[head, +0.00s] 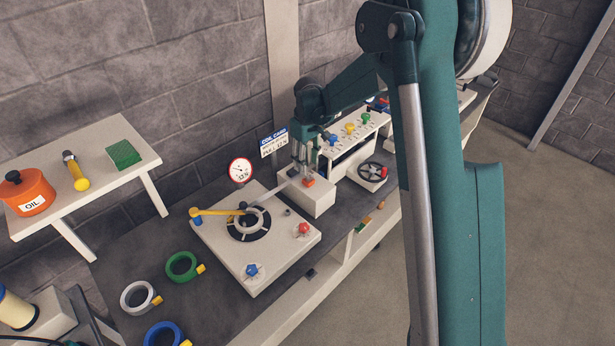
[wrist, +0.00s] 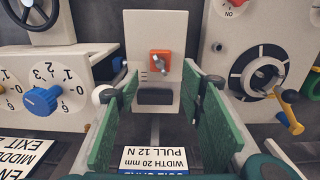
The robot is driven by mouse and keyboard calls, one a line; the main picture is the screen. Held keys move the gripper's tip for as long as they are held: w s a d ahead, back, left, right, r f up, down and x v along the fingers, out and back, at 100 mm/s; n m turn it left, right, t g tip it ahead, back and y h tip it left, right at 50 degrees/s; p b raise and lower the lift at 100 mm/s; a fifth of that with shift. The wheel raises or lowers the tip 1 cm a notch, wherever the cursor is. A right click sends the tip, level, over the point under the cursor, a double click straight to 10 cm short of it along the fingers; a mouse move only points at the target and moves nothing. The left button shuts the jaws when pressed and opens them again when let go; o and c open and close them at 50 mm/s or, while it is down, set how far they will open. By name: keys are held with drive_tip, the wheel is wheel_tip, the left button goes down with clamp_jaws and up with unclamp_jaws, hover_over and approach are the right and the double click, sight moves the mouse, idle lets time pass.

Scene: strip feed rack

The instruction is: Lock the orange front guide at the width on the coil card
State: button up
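The orange front guide (wrist: 160,62) is a square block with a grey metal clamp lever on it, set on a pale block with short scale marks. In the head view the guide (head: 309,182) shows small below my gripper (head: 304,164). My gripper in the wrist view (wrist: 158,92) is open, its green pads on either side of the pale block's near part, with nothing between them; the guide lies beyond the tips, apart from them.
A plate with a reel hub (head: 249,223), yellow arm and red and blue knobs stands left of the guide block. A handwheel (head: 372,172) and a panel of coloured knobs (head: 350,128) stand right. A round gauge (head: 240,170) is behind. Coloured rings (head: 182,266) lie front left.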

sight(307, 177)
drive_tip(key=shift+f, duration=0.15)
idle(0.3)
drive_tip(key=shift+f, duration=3.75)
drive_tip(key=c, duration=1.2)
drive_tip(key=shift+w+a+b, duration=0.45)
drive_tip(key=shift+w+a, duration=0.6)
drive_tip(key=o, duration=1.2)
